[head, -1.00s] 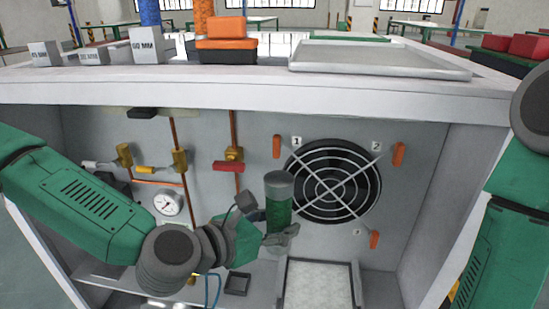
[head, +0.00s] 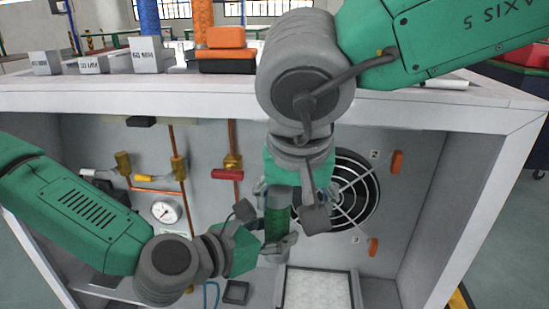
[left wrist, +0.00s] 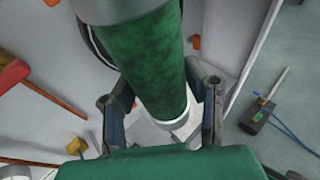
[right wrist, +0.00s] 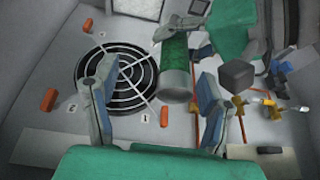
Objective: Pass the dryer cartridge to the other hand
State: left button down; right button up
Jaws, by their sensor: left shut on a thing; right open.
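The dryer cartridge (head: 277,219) is a green cylinder with grey ends, held upright in front of the fan grille. My left gripper (head: 278,246) is shut on its lower part; the left wrist view shows the cartridge (left wrist: 150,65) between the fingers (left wrist: 162,110). My right gripper (head: 292,200) comes down from above, around or close to the cartridge's top; overlap hides the exact gap in the head view. In the right wrist view its fingers (right wrist: 155,105) are open, with the cartridge's grey end (right wrist: 175,84) between and beyond them, apparently untouched.
The cabinet's back wall holds a fan grille (head: 352,190), orange clips (head: 396,162), a gauge (head: 166,212) and valves with a red handle (head: 227,174). A white filter panel (head: 318,288) lies below. Boxes (head: 226,38) stand on the cabinet top.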

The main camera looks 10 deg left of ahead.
aim_at(277, 214)
jog(key=w+a+r+n+t, duration=0.1)
jog(key=a+r+n+t, duration=0.15)
jog(key=r, duration=0.25)
jog(key=shift+m+g+y, duration=0.25)
jog(key=shift+g+y, duration=0.15)
jog(key=shift+g, duration=0.05)
jog(key=x, duration=1.1)
jog(key=shift+w+a+f, duration=0.15)
jog(key=shift+w+a, duration=0.15)
grip_shut()
pick_arm(q)
jog(key=c, duration=0.8)
grip_release()
jog(key=shift+c, duration=0.2)
